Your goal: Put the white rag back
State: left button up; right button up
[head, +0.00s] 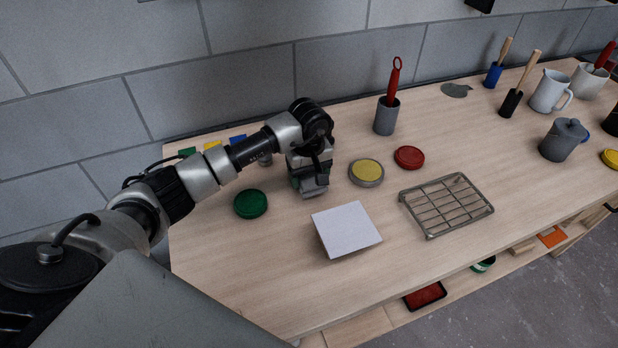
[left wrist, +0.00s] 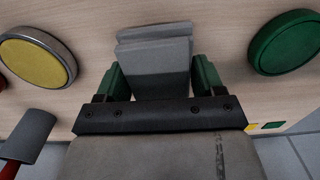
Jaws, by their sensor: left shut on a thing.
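My left gripper (head: 311,187) is low over the workbench, between the green lid and the yellow-topped tin. It is shut on a pale grey-white, folded, layered piece that looks like the white rag (left wrist: 155,60). In the left wrist view the piece sits between the green fingertips (left wrist: 155,82). In the head view the gripper hides much of it, and I cannot tell whether it touches the bench. A flat white square (head: 346,229) is on the bench just in front and to the right of the gripper. My right gripper is not in view.
A green lid (head: 250,204) is left of the gripper; a yellow-topped tin (head: 367,172) and red lid (head: 409,157) are right. A wire rack (head: 447,204), grey cup (head: 386,117) and grey pot (head: 563,140) stand further right. The bench's front left is clear.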

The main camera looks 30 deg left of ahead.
pick_arm(q)
notch_tip(320, 180, down, 2)
jog(key=shift+f+p, duration=0.1)
jog(key=shift+p, duration=0.2)
jog(key=shift+f, duration=0.1)
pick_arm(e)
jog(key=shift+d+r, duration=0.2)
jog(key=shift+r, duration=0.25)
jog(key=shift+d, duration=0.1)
pick_arm(q)
jog(key=shift+f+b, duration=0.2)
jog(key=shift+b, duration=0.1)
jog(key=o, duration=0.8)
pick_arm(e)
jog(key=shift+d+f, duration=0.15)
pick_arm(q)
jog(key=shift+r, duration=0.15)
